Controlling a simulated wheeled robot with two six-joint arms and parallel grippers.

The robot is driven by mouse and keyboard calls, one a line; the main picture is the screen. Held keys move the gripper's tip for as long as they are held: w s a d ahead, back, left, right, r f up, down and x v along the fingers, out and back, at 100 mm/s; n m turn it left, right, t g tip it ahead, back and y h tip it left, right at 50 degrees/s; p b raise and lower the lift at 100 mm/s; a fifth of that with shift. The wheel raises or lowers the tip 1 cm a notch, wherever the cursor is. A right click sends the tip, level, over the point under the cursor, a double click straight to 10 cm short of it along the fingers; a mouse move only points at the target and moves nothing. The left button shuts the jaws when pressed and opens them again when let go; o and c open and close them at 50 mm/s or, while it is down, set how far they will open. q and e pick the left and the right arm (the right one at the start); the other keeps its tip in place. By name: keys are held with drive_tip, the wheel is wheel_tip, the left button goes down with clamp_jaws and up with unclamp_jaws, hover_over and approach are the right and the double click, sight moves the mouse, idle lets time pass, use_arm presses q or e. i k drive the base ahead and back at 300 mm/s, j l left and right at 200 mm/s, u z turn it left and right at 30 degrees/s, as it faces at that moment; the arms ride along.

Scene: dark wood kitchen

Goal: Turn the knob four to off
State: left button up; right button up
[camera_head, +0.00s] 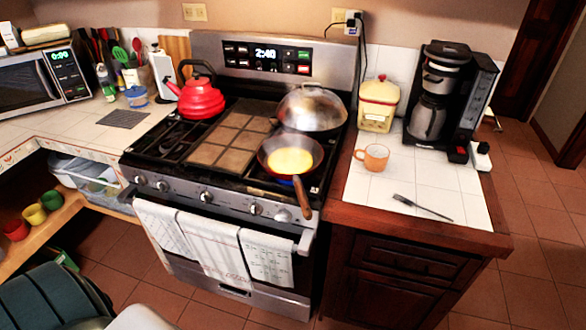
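A silver stove (230,188) stands in the middle of the head view, with a row of several round knobs along its front panel. Counting from the left, the fourth knob (256,209) sits right of the panel's centre, with another knob (282,215) close to its right. The knobs are too small to tell how each is turned. A pan (265,160) with yellow contents sits on the front right burner, and a blue glow shows beneath it. Its wooden handle (303,198) points forward, past the panel near the rightmost knob. Neither gripper is in view.
Towels (222,247) hang on the oven handle below the knobs. A red kettle (200,97) and a domed lid (311,107) sit at the back of the stove. An orange mug (372,157) and a fork (422,207) lie on the right counter.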

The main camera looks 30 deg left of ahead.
sight(283, 215)
drive_tip(key=j+u, duration=0.3)
drive_tip(key=i+j+u, duration=0.15)
drive_tip(key=j+u, duration=0.2)
drive_tip(key=i+j+u, duration=0.15)
drive_tip(key=j+u, duration=0.15)
drive_tip(key=j, duration=0.15)
